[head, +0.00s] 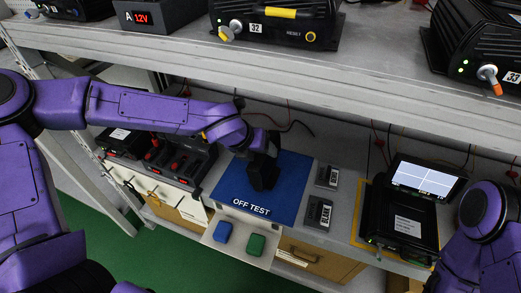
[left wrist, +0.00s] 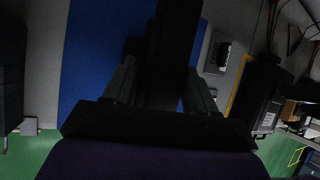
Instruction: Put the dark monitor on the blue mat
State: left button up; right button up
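The blue mat (head: 290,180), lettered "OFF TEST", lies on the lower shelf. My left gripper (head: 264,180) points down over its middle. In the left wrist view, a long dark slab (left wrist: 172,45) lies between the fingers of my left gripper (left wrist: 165,85), over the blue mat (left wrist: 85,60). It may be the dark monitor seen edge-on, but it is too dark to be sure. A sliver of blue shows near the right finger, so I cannot tell if the fingers press on it. My right gripper is outside the frames; only my right arm shows.
A black unit with a lit screen (head: 425,178) stands on a yellow-edged area at right. Two grey labelled plates (head: 318,214) lie beside the mat. Dark units with red parts (head: 185,160) stand at left. An upper shelf (head: 300,75) hangs above.

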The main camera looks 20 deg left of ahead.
pick_arm(q)
jog(key=o, duration=0.3)
jog(key=shift+r, duration=0.3)
jog(key=v, duration=0.2)
jog(key=p+v, duration=0.1)
jog(key=v, duration=0.2)
jog(key=shift+s+a, duration=0.3)
jog(key=shift+s, duration=0.1)
jog(key=s+a+b, duration=0.5)
jog(key=s+b, duration=0.4)
jog(key=b, duration=0.2)
jog(key=shift+s, duration=0.3)
